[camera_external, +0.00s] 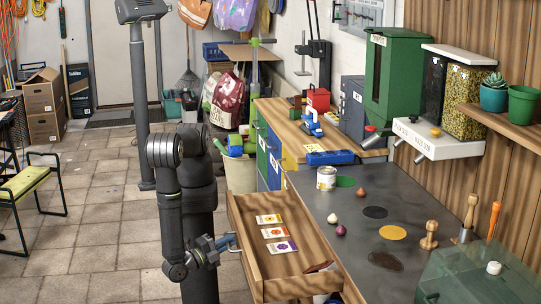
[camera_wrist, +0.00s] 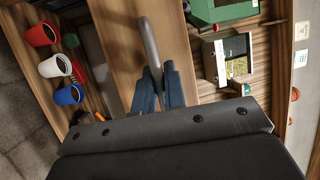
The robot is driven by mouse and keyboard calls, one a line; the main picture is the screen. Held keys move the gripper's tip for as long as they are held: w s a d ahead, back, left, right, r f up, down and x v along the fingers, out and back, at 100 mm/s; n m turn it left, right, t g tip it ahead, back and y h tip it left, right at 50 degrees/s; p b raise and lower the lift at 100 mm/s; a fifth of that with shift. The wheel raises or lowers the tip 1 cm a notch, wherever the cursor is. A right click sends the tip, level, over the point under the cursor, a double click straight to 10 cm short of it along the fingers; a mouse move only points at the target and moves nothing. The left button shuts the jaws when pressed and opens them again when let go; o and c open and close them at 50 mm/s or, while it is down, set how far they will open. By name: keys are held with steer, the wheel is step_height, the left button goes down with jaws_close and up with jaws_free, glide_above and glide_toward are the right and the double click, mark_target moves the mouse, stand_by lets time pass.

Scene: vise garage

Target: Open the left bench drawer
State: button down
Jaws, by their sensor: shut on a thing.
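The wooden bench drawer (camera_external: 244,252) stands pulled out from the dark-topped bench (camera_external: 345,195), its inside open to view. Several seed packets (camera_external: 277,232) lie in it. My gripper (camera_external: 224,243) is at the outer face of the drawer front. In the wrist view, the blue fingers of my gripper (camera_wrist: 160,88) are shut on the grey bar handle (camera_wrist: 150,42), against the wooden drawer front (camera_wrist: 122,45). In the external view the handle is mostly hidden by the fingers.
A tin can (camera_external: 326,178), bulbs and wooden tools stand on the bench top. A clear green cover (camera_external: 480,280) is at the front right. A bin (camera_external: 240,174) stands behind the drawer. Red, white and blue cups (camera_wrist: 53,66) show in the wrist view.

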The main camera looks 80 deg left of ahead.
steer(key=c, duration=1.8)
jaws_free()
steer(key=shift+o, duration=0.2)
steer(key=v, duration=1.2)
steer(key=shift+w, duration=0.1)
steer(key=x, duration=1.2)
steer(key=shift+w, duration=0.1)
steer(key=v, duration=0.7)
